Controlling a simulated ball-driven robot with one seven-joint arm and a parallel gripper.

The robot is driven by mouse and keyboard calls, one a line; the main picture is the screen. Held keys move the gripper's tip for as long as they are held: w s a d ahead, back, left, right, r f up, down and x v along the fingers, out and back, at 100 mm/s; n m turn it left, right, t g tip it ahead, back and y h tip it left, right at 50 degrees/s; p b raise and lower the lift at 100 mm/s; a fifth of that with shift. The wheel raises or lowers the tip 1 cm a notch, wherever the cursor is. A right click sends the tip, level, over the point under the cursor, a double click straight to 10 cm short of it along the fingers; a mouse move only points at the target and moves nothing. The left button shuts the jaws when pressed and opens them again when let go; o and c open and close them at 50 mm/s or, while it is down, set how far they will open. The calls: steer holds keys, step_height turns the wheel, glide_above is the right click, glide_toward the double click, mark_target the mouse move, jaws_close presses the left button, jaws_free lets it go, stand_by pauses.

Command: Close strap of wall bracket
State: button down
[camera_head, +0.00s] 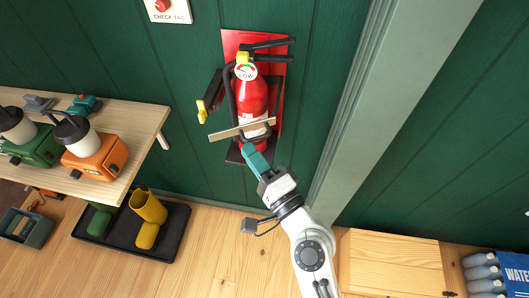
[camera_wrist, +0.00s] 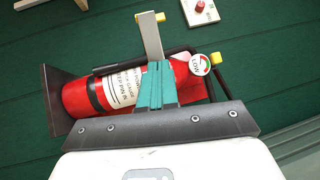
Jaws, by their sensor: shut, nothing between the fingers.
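A red fire extinguisher (camera_head: 251,98) stands upright in a black wall bracket (camera_head: 233,153) on a red back plate (camera_head: 230,42). The wrist view shows the extinguisher (camera_wrist: 75,100) lying sideways. A black arm with a yellow end (camera_head: 202,108), apparently the strap, sticks out left of it, swung open. A pale flat bar (camera_head: 228,134) crosses in front of the extinguisher's lower part. The bar (camera_wrist: 151,35) rises from my fingertips in the wrist view; whether it touches them I cannot tell. My gripper (camera_head: 251,151) has teal fingers, also in the wrist view (camera_wrist: 156,75), shut just before the extinguisher's bottom.
A wooden shelf (camera_head: 135,118) at left holds orange and green devices. Below it, a black tray (camera_head: 110,245) holds green and yellow boots. A wooden box (camera_head: 390,262) stands at lower right beside blue-labelled packs. A pale green post (camera_head: 390,80) rises right of the bracket.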

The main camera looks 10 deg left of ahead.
mark_target(229, 135)
steer(key=a, duration=0.1)
steer(key=w+a, duration=0.1)
steer(key=a, duration=0.1)
steer(key=shift+w, duration=0.15)
steer(key=shift+f+x, duration=0.15)
steer(key=shift+x, duration=0.5)
steer(key=shift+f+x, duration=0.1)
steer(key=shift+x, duration=0.55)
steer(key=shift+a, duration=0.1)
